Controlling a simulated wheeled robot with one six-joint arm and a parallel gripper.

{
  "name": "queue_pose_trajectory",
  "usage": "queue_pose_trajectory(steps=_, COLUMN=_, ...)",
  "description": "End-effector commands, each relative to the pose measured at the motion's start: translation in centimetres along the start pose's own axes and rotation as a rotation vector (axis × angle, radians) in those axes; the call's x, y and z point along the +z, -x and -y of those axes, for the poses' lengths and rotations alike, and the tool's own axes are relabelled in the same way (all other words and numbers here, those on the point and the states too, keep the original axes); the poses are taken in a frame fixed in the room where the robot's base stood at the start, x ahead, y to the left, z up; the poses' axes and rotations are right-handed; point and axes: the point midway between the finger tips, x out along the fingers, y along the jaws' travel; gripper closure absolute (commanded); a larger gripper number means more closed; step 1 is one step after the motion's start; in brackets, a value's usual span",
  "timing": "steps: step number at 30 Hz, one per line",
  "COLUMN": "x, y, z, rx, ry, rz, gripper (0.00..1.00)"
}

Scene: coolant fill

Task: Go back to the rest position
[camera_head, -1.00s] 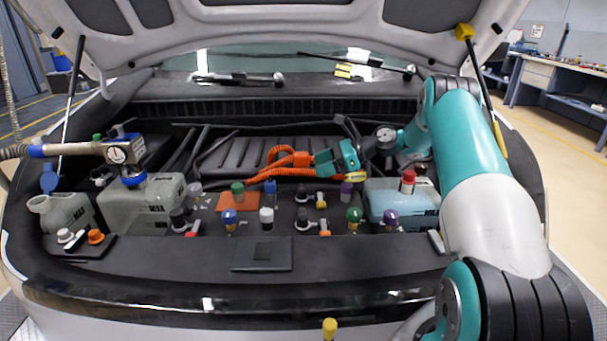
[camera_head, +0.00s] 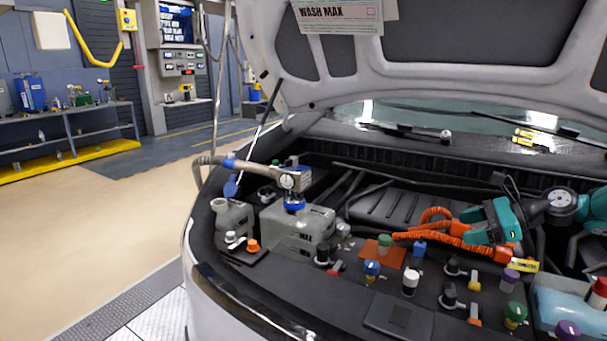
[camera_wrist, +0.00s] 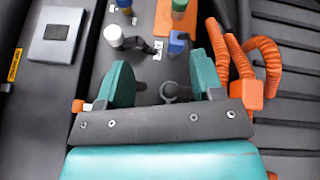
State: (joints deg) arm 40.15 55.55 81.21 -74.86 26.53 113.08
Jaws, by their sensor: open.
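My gripper (camera_head: 492,222) is teal and hangs over the engine bay at the right of the head view, beside the orange hoses (camera_head: 436,228). In the wrist view its two teal fingers (camera_wrist: 162,82) stand wide apart with nothing between them. Below and beyond them show a white cap (camera_wrist: 114,36), a blue cap (camera_wrist: 178,42) and a dark fitting (camera_wrist: 176,92).
Several coloured caps stand on the dark engine cover. A pale blue tank (camera_head: 560,298) sits at the lower right, near a red cap (camera_head: 600,287). The raised hood (camera_head: 400,85) spans above. Open floor (camera_head: 110,235) lies left of the car.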

Motion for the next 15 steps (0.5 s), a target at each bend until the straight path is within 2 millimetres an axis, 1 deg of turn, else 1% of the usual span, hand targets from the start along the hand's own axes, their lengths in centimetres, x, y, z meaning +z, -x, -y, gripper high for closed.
queue_pose_trajectory(steps=1, x=3.9, y=-1.6, z=-0.9, rx=0.049, ry=0.132, rz=-0.031, gripper=0.39)
queue_pose_trajectory(steps=2, x=5.7, y=-2.6, z=-1.7, rx=0.082, ry=0.217, rz=-0.051, gripper=0.39)
queue_pose_trajectory(steps=3, x=8.3, y=-3.9, z=-3.1, rx=0.126, ry=0.339, rz=-0.075, gripper=0.39)
queue_pose_trajectory(steps=4, x=10.1, y=-4.7, z=-4.2, rx=0.162, ry=0.432, rz=-0.091, gripper=0.39)
queue_pose_trajectory(steps=5, x=11.9, y=-5.5, z=-5.6, rx=0.198, ry=0.524, rz=-0.104, gripper=0.39)
queue_pose_trajectory(steps=6, x=14.0, y=-6.3, z=-7.5, rx=0.246, ry=0.647, rz=-0.119, gripper=0.39)
queue_pose_trajectory(steps=8, x=17.0, y=-7.2, z=-10.7, rx=0.322, ry=0.833, rz=-0.132, gripper=0.39)
queue_pose_trajectory(steps=9, x=18.8, y=-7.6, z=-13.1, rx=0.375, ry=0.959, rz=-0.135, gripper=0.39)
queue_pose_trajectory(steps=10, x=20.0, y=-7.8, z=-14.9, rx=0.415, ry=1.051, rz=-0.134, gripper=0.39)
queue_pose_trajectory(steps=11, x=21.1, y=-7.9, z=-16.9, rx=0.455, ry=1.145, rz=-0.132, gripper=0.39)
queue_pose_trajectory(steps=12, x=22.3, y=-7.8, z=-19.5, rx=0.511, ry=1.268, rz=-0.124, gripper=0.39)
queue_pose_trajectory(steps=14, x=23.7, y=-7.4, z=-23.5, rx=0.593, ry=1.452, rz=-0.105, gripper=0.39)
queue_pose_trajectory(steps=15, x=24.3, y=-6.9, z=-26.1, rx=0.647, ry=1.57, rz=-0.086, gripper=0.39)
